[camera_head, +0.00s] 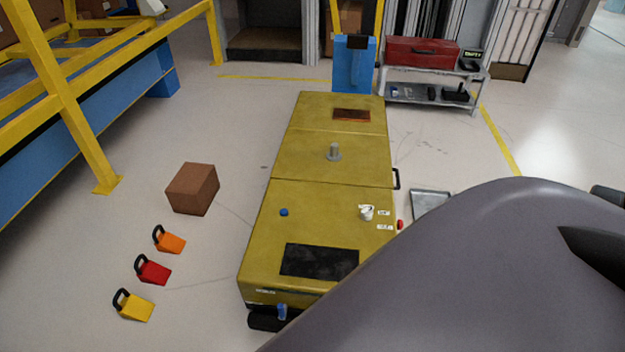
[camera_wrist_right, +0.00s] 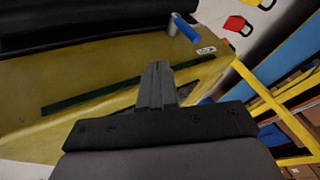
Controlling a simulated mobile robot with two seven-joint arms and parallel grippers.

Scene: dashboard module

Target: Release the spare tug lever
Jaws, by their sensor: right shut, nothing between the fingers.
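The yellow tug (camera_head: 330,220) stands in the middle of the head view. A small blue lever (camera_head: 282,311) sits low on its near end. In the right wrist view a lever with a blue grip (camera_wrist_right: 186,28) and a grey round base stands at the edge of the tug's yellow body (camera_wrist_right: 75,72), beside a small white label (camera_wrist_right: 206,50). My right gripper (camera_wrist_right: 157,68) is shut and empty, its fingers in front of the yellow body and apart from the lever. My left gripper is in neither view. My own arm hides the lower right of the head view.
A brown box (camera_head: 192,188) and orange (camera_head: 169,240), red (camera_head: 152,270) and yellow (camera_head: 133,305) wheel chocks lie on the floor left of the tug. A yellow frame (camera_head: 75,120) stands farther left. A grey cart with a red toolbox (camera_head: 422,51) stands behind.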

